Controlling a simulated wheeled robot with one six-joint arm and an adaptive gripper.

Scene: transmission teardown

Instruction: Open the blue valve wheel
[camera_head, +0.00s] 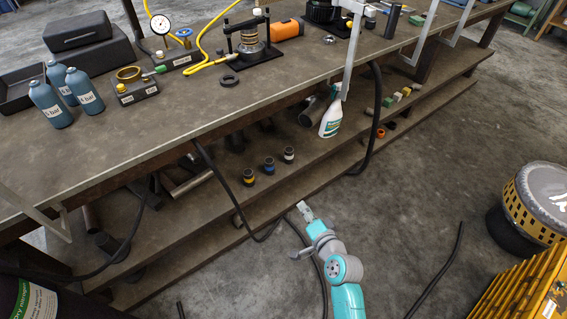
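A small blue valve wheel (184,32) sits on top of a dark block (177,58) on the workbench, at the upper left of the head view. A white round gauge (160,24) stands beside it on the same block. A yellow hose runs out from the block to the right. My gripper (304,209) is low in front of the bench, near the lower shelf's front edge, well away from the wheel and below the bench top. It is too small in view to tell whether its fingers are open. Nothing shows held in it.
On the workbench (150,125) stand blue bottles (49,104), a brass-ringed block (137,89), a press fixture (251,50) and an orange case (285,30). Black cables hang down in front. Bare bench surface lies at the front.

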